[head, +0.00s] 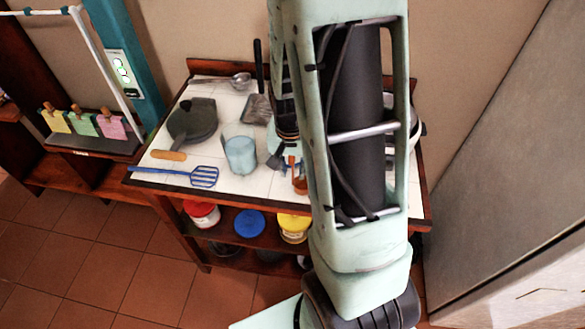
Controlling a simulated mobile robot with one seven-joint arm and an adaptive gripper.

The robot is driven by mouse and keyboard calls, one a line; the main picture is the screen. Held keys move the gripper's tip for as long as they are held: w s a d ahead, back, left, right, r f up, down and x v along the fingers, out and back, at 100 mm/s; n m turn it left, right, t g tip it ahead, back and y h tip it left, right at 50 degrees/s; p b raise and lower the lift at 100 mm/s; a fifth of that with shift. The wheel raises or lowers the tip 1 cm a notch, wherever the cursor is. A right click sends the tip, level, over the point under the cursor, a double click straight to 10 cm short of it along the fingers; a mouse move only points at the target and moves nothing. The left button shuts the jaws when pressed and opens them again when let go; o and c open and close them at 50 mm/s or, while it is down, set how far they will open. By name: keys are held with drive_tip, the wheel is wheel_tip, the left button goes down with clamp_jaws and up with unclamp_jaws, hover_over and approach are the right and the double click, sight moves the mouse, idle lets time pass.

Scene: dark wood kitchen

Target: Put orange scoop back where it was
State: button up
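An orange piece (299,179), which looks like the orange scoop, shows at the left edge of my arm, over the white tabletop (215,182). My arm covers part of it, so I cannot tell whether it rests on the table or is held. My arm hangs down across the middle of the head view. Its dark, ribbed far end shows just above the orange piece.
On the table lie a dark lidded pan (192,121), a blue slotted spatula (204,177), a clear bluish cup (240,154), a dark spatula (257,108) and a metal ladle (240,80). Lidded tubs (249,223) stand on the shelf below. A grey cabinet (505,150) stands right.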

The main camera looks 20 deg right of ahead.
drive_tip(key=shift+r, duration=0.55)
wheel_tip(320, 180, up, 11)
drive_tip(key=s+a, duration=0.1)
drive_tip(key=shift+s, duration=0.3)
